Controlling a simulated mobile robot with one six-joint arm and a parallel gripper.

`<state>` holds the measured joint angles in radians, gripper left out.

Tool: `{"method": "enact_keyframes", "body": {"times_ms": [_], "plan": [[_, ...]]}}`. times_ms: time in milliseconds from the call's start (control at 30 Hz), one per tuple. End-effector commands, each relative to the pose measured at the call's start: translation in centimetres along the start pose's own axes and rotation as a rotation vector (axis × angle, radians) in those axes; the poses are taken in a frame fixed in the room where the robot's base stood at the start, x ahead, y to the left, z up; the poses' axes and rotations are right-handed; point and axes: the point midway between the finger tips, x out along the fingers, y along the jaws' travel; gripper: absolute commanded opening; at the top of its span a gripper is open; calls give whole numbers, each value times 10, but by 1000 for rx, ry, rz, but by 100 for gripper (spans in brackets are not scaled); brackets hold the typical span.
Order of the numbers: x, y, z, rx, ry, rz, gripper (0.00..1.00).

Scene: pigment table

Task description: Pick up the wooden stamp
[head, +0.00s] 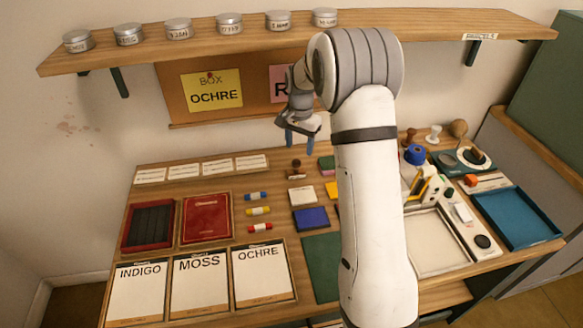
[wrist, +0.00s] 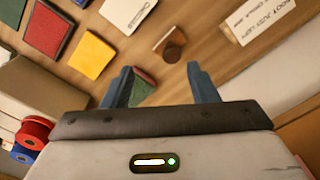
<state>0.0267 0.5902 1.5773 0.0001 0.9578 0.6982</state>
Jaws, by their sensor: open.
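A dark brown wooden stamp (head: 296,168) stands on the table just below my gripper in the head view. In the wrist view the stamp (wrist: 172,45) shows beyond the fingertips, roughly midway between them and apart from both. My gripper (head: 302,138) hangs above the table near the back board, its blue fingers spread. In the wrist view the gripper (wrist: 162,78) is open, and nothing is held. A green and red block shows on the table between the fingers in that view. Another brown stamp-like piece (head: 410,137) stands farther right, beside my arm.
A shelf (head: 270,46) with several tins overhangs the back. My arm hides part of the table's middle. Trays and tools crowd the right side.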

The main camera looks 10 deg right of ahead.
Motion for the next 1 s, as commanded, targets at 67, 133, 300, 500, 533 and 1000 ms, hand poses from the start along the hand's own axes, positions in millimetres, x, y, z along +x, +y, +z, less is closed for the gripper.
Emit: {"method": "enact_keyframes", "body": {"times_ms": [67, 133, 300, 500, 533, 1000], "plan": [[13, -7, -8, 27, -7, 7, 53], [19, -10, -12, 44, -10, 9, 53], [36, -12, -15, 59, -14, 13, 53], [58, -13, -15, 58, -15, 13, 53], [61, -14, -15, 58, -15, 13, 53], [102, -16, -16, 59, -12, 11, 53]]}}
